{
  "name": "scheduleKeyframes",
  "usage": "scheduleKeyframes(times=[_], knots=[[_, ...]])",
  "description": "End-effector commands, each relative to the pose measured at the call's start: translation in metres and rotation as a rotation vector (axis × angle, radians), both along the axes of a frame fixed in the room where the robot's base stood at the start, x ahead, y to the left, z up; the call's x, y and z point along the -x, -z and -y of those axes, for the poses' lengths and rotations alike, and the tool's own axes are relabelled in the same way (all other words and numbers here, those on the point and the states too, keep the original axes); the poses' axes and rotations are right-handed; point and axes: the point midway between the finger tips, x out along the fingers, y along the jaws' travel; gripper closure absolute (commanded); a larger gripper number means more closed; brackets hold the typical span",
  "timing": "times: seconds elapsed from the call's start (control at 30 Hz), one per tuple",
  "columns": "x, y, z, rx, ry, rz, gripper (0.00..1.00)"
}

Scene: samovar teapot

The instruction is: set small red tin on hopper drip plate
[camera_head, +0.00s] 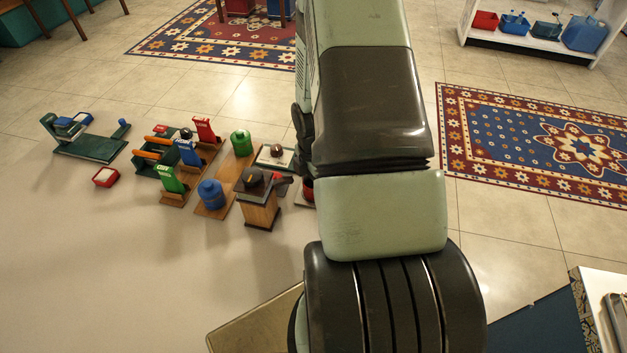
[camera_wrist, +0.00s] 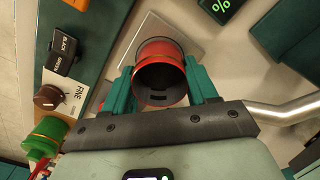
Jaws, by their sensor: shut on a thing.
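In the wrist view, the small red tin (camera_wrist: 160,50) is between the two teal fingers of my gripper (camera_wrist: 160,80), which is shut on it. I look into its dark open mouth. A square grey metal plate (camera_wrist: 192,20), which looks like the hopper drip plate, lies beyond the tin and is partly covered by it. I cannot tell whether the tin's base touches the plate. In the head view, a bit of the red tin (camera_head: 308,188) shows at my arm's left edge, and the plate's edge (camera_head: 301,197) shows beside it. My gripper is hidden there.
A wooden box with a dark top (camera_head: 262,214) stands left of my arm. A blue canister (camera_head: 211,194), a green canister (camera_head: 241,143) and labelled stands are farther left. In the wrist view, a metal pipe (camera_wrist: 290,112) is at right and a brown knob (camera_wrist: 47,97) at left.

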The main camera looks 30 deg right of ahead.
Motion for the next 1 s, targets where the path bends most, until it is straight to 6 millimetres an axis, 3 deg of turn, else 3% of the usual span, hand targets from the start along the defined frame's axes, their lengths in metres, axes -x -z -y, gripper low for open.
scheduleKeyframes(times=[0.2, 0.23, 0.3, 0.67, 0.77, 1.0], knots=[[0.0, 0.003, 0.0, 0.0, 0.0, 0.0, 0.73], [0.0, 0.003, 0.0, 0.0, 0.0, 0.0, 0.41], [0.0, 0.002, 0.0, 0.0, 0.0, 0.0, 0.32], [-0.001, -0.003, 0.0, 0.0, 0.0, 0.002, 0.32], [-0.002, -0.016, 0.0, 0.001, 0.001, 0.005, 0.32], [-0.001, -0.068, 0.001, 0.002, 0.001, 0.006, 0.32]])
